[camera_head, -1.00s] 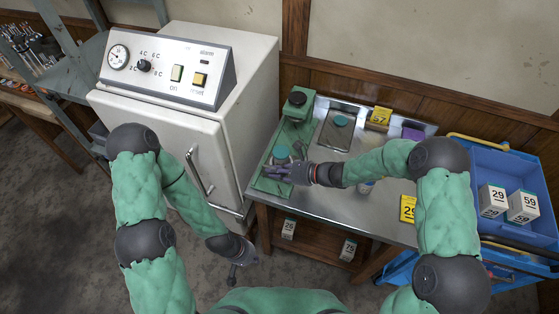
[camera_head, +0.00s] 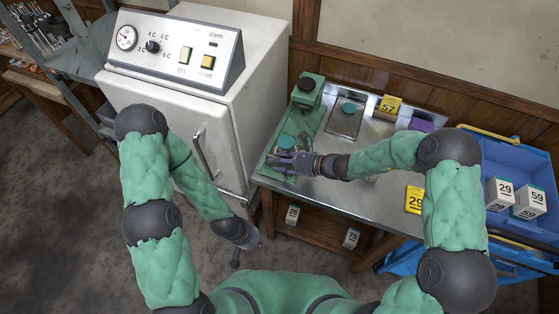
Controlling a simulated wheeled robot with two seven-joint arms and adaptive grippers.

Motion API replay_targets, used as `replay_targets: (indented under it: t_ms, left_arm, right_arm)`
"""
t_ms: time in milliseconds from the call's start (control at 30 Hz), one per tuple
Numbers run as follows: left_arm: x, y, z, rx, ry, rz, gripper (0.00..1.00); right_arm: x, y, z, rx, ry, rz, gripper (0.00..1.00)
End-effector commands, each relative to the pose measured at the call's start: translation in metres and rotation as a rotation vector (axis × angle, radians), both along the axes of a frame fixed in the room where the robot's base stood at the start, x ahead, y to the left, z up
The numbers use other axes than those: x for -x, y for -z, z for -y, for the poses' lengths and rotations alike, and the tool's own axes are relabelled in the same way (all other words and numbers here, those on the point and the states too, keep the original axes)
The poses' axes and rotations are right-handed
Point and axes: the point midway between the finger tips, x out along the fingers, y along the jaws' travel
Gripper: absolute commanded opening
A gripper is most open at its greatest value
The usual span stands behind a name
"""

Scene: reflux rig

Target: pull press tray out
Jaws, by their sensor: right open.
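A green press (camera_head: 307,92) stands at the left end of the steel table, with a low green base (camera_head: 270,161) reaching toward the front edge. A round teal-topped piece (camera_head: 286,142) sits on that base, behind my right gripper. My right gripper (camera_head: 272,163) is over the front part of the base, open, with its fingers pointing left. Whether it touches the tray cannot be told, as the gripper hides part of it. My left gripper (camera_head: 237,262) hangs low in front of the white cabinet, away from the press; its jaw state is unclear.
A white cabinet (camera_head: 210,130) with a dial panel stands left of the table. A metal tray with a teal-topped piece (camera_head: 347,113), a yellow 57 card (camera_head: 390,105), a purple block (camera_head: 422,124) and a yellow 29 card (camera_head: 414,199) are on the table. A blue crate (camera_head: 505,165) stands right.

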Motion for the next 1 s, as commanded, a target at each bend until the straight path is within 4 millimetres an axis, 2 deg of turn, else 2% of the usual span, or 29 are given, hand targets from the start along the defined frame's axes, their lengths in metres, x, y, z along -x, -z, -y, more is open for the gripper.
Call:
replay_targets:
  t_ms: [233,500,700,1000]
  left_arm:
    - [0.000,0.000,0.000,0.000,0.000,0.000,0.00]
    - [0.000,0.000,0.000,0.000,0.000,0.000,0.00]
    - [0.000,0.000,0.000,0.000,0.000,0.000,0.00]
    - [0.000,0.000,0.000,0.000,0.000,0.000,0.00]
  right_arm:
    - [0.004,-0.007,0.016,0.000,0.003,0.003,0.41]
    - [0.019,-0.027,0.063,0.000,0.005,0.002,0.41]
    - [0.029,-0.039,0.091,-0.001,0.004,0.001,0.41]
    - [0.034,-0.046,0.106,0.000,0.000,-0.001,0.41]
